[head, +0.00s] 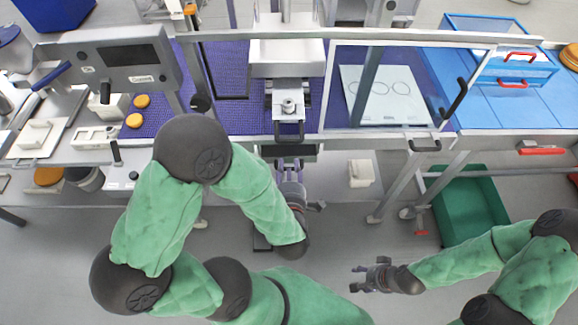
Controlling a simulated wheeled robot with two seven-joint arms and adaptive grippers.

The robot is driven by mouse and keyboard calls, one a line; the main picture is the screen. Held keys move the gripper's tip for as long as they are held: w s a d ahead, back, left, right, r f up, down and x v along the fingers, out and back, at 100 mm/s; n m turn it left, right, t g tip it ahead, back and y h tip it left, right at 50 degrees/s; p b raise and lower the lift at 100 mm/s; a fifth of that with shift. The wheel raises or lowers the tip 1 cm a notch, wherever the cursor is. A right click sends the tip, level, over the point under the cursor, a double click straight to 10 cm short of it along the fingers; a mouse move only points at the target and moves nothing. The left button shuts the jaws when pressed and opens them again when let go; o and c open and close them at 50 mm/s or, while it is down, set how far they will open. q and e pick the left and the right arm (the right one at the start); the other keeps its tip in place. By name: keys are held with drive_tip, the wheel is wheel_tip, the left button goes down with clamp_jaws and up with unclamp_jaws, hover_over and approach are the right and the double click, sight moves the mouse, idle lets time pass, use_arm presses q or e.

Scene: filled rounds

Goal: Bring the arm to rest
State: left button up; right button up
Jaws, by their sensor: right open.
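My left arm (160,215) is in a green sleeve with dark joints and bends across the left and middle of the head view. Its gripper (290,164) points away from me, just below the machine's front edge in the middle. I cannot tell whether its jaws are open or shut, or whether it touches anything. My right arm (465,258) reaches in from the lower right. Its gripper (357,278) points left over the floor, open, with nothing between its fingers.
A framed machine with a purple belt (240,90) spans the back. A control panel (125,62) stands at left, near round orange-brown pieces (134,120). A green crate (462,200) is on the floor at right. A blue surface (500,105) is at back right. Floor between the arms is clear.

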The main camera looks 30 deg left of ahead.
idle(0.4)
use_arm(q)
drive_tip(key=w+d+f+m+g+h+b, duration=0.1)
drive_tip(key=d+f+m+g+h, duration=0.25)
drive_tip(key=f+m, duration=0.4)
drive_tip(key=d+f+m+g+h, duration=0.2)
drive_tip(key=d+f+m+h, duration=0.25)
drive_tip(key=f, duration=0.55)
drive_tip(key=s+d+f+m+g+h, duration=0.2)
drive_tip(key=s+f+m+g, duration=0.1)
drive_tip(key=s+f+m, duration=0.2)
drive_tip(key=s+d+f+m+g+h+b, duration=0.1)
drive_tip(key=s+d+f+m+g+h, duration=0.1)
drive_tip(key=s+d+f+m+g, duration=0.1)
wheel_tip(320, 180, down, 3)
drive_tip(key=shift+s+d+f+m+g, duration=0.1)
drive_tip(key=shift+s+d+m+g, duration=0.25)
drive_tip(key=shift+s+m+g, duration=0.5)
